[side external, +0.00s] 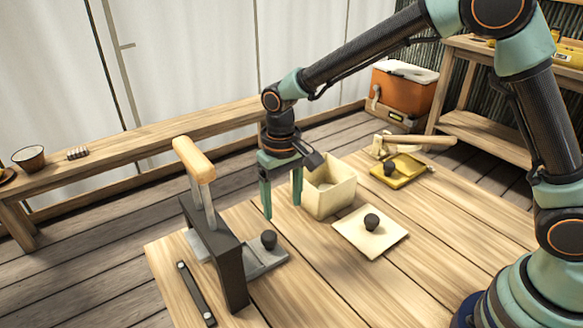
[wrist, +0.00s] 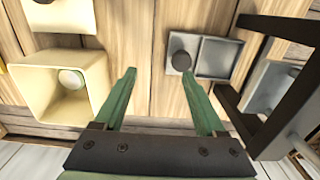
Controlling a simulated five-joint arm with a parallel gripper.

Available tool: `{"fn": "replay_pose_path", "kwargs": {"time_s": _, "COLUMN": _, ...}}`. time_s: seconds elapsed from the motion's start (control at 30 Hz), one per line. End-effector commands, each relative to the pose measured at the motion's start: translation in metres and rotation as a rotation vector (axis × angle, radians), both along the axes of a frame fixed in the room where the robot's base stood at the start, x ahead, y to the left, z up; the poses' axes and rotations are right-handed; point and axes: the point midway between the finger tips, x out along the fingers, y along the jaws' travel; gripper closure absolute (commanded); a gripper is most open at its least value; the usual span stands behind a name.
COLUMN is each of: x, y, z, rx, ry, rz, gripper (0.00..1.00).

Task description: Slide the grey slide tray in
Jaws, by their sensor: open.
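The grey slide tray (side external: 268,259) lies on the wooden table, sticking out to the right of a dark upright frame (side external: 232,268) with a wooden handle (side external: 194,158) on top. A round dark knob (side external: 268,239) stands on the tray. The wrist view shows the tray (wrist: 217,57) with a square recess, its knob (wrist: 180,61) at the side away from the frame. My gripper (side external: 282,208) is open and empty, pointing down above the table behind the tray. In the wrist view, the right fingertip of my gripper (wrist: 158,75) appears close to the knob; contact cannot be told.
A cream open box (side external: 328,188) stands right of my gripper. A cream tray (side external: 370,232) and a yellow tray (side external: 402,171), each with a dark knob, lie farther right. A mallet (side external: 415,141) lies at the back. A dark bar (side external: 196,292) lies left of the frame.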

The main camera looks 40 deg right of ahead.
Motion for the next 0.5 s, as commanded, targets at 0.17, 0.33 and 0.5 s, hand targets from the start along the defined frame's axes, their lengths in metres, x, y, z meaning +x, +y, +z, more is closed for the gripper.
{"fn": "replay_pose_path", "kwargs": {"time_s": 0.17, "x": 0.001, "y": 0.001, "z": 0.035, "rx": 0.002, "ry": -0.006, "rz": 0.003, "gripper": 0.27}}
{"fn": "replay_pose_path", "kwargs": {"time_s": 0.33, "x": 0.0, "y": -0.002, "z": 0.065, "rx": 0.004, "ry": -0.011, "rz": 0.003, "gripper": 0.27}}
{"fn": "replay_pose_path", "kwargs": {"time_s": 0.5, "x": -0.008, "y": -0.022, "z": 0.083, "rx": 0.018, "ry": -0.052, "rz": 0.002, "gripper": 0.27}}
